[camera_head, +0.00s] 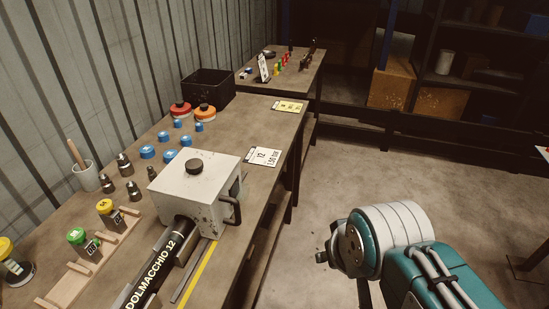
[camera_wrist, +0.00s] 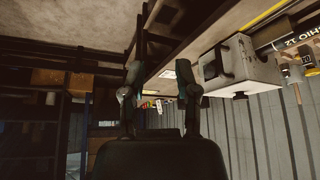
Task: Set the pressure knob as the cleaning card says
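The crimper is a pale grey box (camera_head: 185,190) on the workbench, with a round dark knob (camera_head: 194,166) on its top. Its pointer or scale is too small to read. A white card (camera_head: 264,156) marked 12, with a pressure line too blurred to be sure of, lies right of the box. In the wrist view, which is upside down, the box (camera_wrist: 245,70) and knob (camera_wrist: 240,95) show at right. My gripper (camera_wrist: 161,82) is open and empty, apart from everything. My arm is right of the bench in the head view.
A dark hose (camera_head: 152,272) marked DOLMACCHIO 12 lies at the box's front. Metal fittings, blue rings, red and orange tins (camera_head: 204,112), a black bin (camera_head: 208,87) and a wooden rack (camera_head: 85,268) crowd the bench. Floor (camera_head: 350,170) right of the bench is clear.

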